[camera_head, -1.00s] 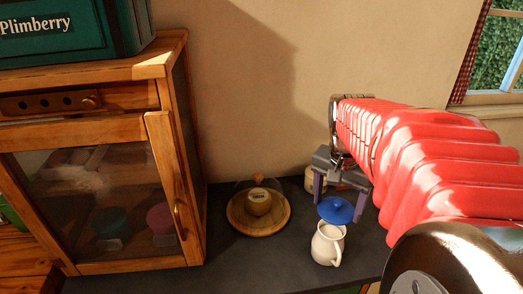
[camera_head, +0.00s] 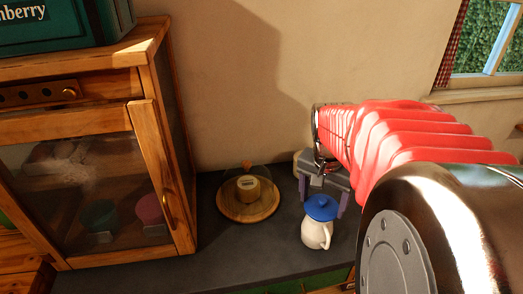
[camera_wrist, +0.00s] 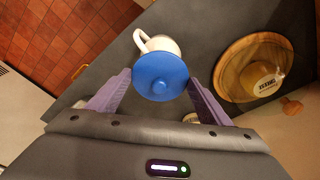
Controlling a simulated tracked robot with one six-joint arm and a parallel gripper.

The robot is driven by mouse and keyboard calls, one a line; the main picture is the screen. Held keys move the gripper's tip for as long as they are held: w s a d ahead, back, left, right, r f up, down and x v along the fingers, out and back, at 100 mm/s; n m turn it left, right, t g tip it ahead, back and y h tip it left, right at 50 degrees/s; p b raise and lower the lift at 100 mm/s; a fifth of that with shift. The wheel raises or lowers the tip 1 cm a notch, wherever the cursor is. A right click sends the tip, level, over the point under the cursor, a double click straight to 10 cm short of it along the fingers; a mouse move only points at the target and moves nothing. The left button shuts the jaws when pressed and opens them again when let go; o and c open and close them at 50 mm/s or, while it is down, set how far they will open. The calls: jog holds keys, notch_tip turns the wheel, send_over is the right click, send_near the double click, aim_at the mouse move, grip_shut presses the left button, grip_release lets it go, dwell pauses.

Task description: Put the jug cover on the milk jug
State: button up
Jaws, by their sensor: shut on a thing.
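The blue jug cover (camera_head: 321,207) is round with a small knob on top. My gripper (camera_wrist: 159,82) is shut on it, with a purple finger at either side of its rim. The white milk jug (camera_head: 315,234) stands upright on the dark counter, its handle to the right in the head view. The cover sits right over the jug's mouth and hides it; I cannot tell whether they touch. In the wrist view the jug (camera_wrist: 166,43) shows partly behind the cover (camera_wrist: 160,72), with its handle at upper left.
A round wooden board (camera_head: 249,211) with a glass dome and a small labelled pot stands left of the jug. A pale jar (camera_head: 298,160) is partly hidden behind my gripper. A glass-fronted wooden cabinet (camera_head: 90,170) stands at left. Counter (camera_head: 230,257) is clear in front of the board.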

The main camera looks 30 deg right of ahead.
jog(key=shift+f, duration=0.55)
jog(key=o, duration=1.1)
jog(key=shift+o, duration=0.8)
jog(key=shift+r, duration=0.1)
jog(key=shift+r, duration=3.4)
